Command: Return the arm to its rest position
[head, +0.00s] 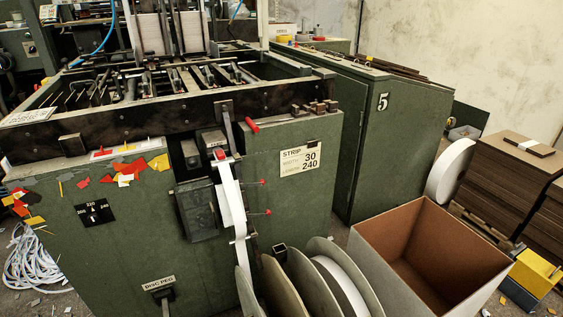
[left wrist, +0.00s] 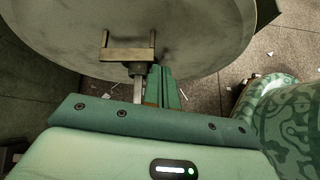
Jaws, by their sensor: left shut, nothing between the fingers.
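My left gripper (left wrist: 165,86) shows in the left wrist view, its green fingers shut with nothing between them. It is in front of a large pale round disc (left wrist: 190,40), and I cannot tell whether it touches the disc. A metal bracket (left wrist: 128,54) on a short shaft stands just left of the fingers, in front of the disc. Neither gripper shows in the head view, and my right gripper is in no view.
In the head view a green machine (head: 120,220) fills the left, with a white strip (head: 232,200) running down its front. Large discs (head: 322,290) stand at its foot, beside an open cardboard box (head: 400,285).

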